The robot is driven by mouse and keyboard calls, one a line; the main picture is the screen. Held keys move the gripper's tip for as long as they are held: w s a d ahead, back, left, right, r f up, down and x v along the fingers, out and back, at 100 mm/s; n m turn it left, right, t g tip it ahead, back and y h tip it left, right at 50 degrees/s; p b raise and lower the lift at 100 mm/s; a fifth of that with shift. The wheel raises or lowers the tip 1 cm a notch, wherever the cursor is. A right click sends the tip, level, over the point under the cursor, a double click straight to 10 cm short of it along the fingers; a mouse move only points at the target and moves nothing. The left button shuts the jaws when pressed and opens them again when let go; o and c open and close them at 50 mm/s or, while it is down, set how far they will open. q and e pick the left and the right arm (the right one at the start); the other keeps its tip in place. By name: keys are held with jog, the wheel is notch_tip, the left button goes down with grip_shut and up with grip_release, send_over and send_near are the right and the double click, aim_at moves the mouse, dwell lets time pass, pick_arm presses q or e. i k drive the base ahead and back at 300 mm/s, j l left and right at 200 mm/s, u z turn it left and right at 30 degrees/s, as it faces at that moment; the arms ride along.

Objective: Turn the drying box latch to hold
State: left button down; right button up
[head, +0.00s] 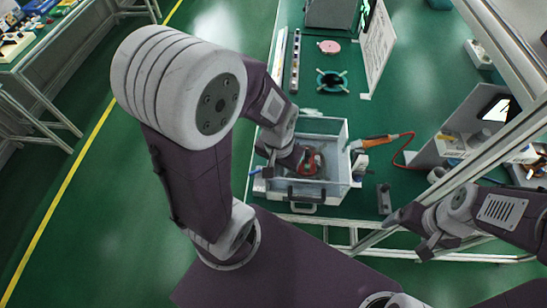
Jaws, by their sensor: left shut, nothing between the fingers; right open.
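The drying box (347,135) appears to be the clear-walled box with a pale rim on the green bench, with a dark handle (307,196) on its front. I cannot tell which part is its latch or how it is set. My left gripper (304,161) is shut and empty, reaching down over the box beside a red ring-shaped part (314,161). Whether it touches that part is unclear, and my wrist hides some of the box's left side. My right gripper (409,236) is open and empty, right of the box near the bench's front edge.
An orange-handled tool (374,142) with a red cable lies right of the box. A dark block (384,198) stands further right. Behind are a teal round fixture (332,81), a pink disc (329,46) and a white upright panel (379,45). A metal frame crosses the right side.

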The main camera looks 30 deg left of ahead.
aim_at(256, 171)
jog(key=u, duration=1.4)
jog(key=i+j+u, duration=0.1)
jog(key=j+u, duration=0.15)
jog(key=i+j+u, duration=0.1)
jog(key=j+u, duration=0.15)
jog(key=j, duration=0.2)
